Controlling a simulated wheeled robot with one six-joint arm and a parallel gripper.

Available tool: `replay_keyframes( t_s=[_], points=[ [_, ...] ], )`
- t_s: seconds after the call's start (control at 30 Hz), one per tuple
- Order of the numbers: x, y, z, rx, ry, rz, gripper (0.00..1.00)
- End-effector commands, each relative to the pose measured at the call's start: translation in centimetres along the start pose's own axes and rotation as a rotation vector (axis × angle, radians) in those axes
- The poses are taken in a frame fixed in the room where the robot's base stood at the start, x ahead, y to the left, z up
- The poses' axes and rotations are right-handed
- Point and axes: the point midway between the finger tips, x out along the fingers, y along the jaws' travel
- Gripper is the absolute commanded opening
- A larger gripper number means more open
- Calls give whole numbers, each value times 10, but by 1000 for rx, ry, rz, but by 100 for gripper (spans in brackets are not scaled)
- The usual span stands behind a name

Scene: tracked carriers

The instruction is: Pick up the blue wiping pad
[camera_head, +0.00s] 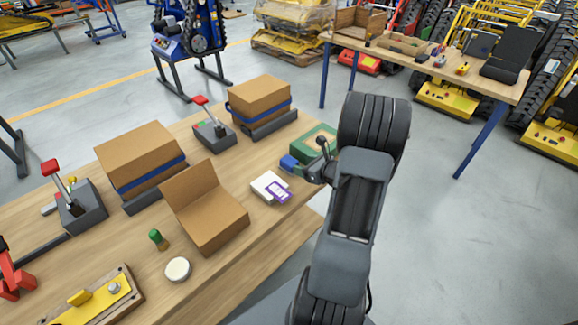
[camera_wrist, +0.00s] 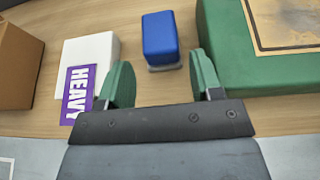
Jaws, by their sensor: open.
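The blue wiping pad (camera_wrist: 160,34) lies on the wooden table in the wrist view, with a pale grey layer under its blue top. My gripper (camera_wrist: 160,80) is open and empty, its two green fingers apart. The pad sits ahead of the gap between the fingertips, nearer the right finger, and is not between them. In the head view the pad (camera_head: 289,163) is near the table's right edge, just left of my gripper (camera_head: 316,170), which is small and partly hidden by my arm there.
A green block with a tan top (camera_wrist: 225,50) stands close right of the pad. A white box (camera_wrist: 92,50) with a purple "HEAVY" label (camera_wrist: 77,92) lies to the left. An open cardboard box (camera_head: 208,215) stands farther left. The table's front edge is close below the fingers.

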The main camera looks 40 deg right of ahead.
Motion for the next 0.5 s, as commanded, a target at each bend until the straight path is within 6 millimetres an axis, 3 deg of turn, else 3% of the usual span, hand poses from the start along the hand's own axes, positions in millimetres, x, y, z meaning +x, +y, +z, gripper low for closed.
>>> replay_keyframes(
  t_s=[0.33,0.5],
  points=[
    [25,1,0,-2,0,2,60],
    [49,2,-3,-2,1,5,60]
  ],
)
